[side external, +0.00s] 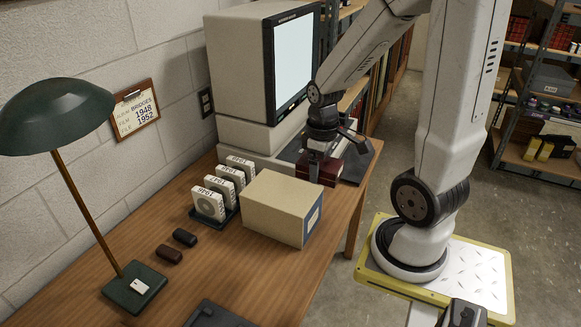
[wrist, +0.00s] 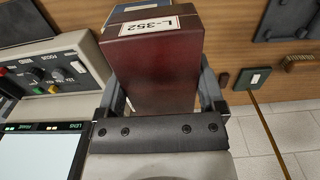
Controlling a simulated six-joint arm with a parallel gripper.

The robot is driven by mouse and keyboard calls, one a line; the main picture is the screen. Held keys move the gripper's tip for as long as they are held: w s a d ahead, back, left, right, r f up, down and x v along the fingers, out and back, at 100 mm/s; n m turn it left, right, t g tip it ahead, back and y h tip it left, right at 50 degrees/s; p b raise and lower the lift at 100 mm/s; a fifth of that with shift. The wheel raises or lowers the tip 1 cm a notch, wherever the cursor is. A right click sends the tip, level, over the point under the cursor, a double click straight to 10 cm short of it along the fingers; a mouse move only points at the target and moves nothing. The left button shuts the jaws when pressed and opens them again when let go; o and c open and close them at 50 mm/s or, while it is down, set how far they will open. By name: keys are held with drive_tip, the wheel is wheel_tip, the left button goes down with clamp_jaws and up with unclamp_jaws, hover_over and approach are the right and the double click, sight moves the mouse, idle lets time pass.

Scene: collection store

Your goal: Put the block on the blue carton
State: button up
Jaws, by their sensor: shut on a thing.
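The block is dark red with a white label reading L-352 in the wrist view (wrist: 155,70). It also shows in the side view (side external: 333,168), partly covered by a finger. My gripper (side external: 319,160) is shut on it, with a finger on either side in the wrist view. The carton (side external: 280,204) is a cream box with a blue panel on its right end. It stands on the desk, nearer the side camera than the block. Its top is bare. The gap under the block is hard to judge.
A rack of several labelled white film boxes (side external: 222,192) stands left of the carton. A large reader with a screen (side external: 265,65) stands behind. Two small dark objects (side external: 177,247) and a green lamp (side external: 134,288) are at the left. Bare wood (side external: 235,265) lies in front.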

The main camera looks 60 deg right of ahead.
drive_tip(key=w+d+f, duration=0.3)
drive_tip(key=w+f, duration=0.1)
drive_tip(key=w, duration=0.4)
hover_over(282, 190)
drive_tip(key=s, duration=0.1)
drive_tip(key=f, duration=0.4)
drive_tip(key=shift+s+a+f, duration=0.1)
drive_tip(key=shift+s+a, duration=0.05)
drive_tip(key=shift+a, duration=0.2)
drive_tip(key=shift+w+d+f, duration=0.15)
drive_tip(key=shift+w+f, duration=0.25)
drive_tip(key=shift+f, duration=0.05)
drive_tip(key=shift+w+f, duration=0.1)
drive_tip(key=shift+w+d+f, duration=0.1)
drive_tip(key=shift+w+f, duration=0.05)
drive_tip(key=shift+f, duration=1.6)
drive_tip(key=shift+f, duration=0.2)
drive_tip(key=o, duration=1.1)
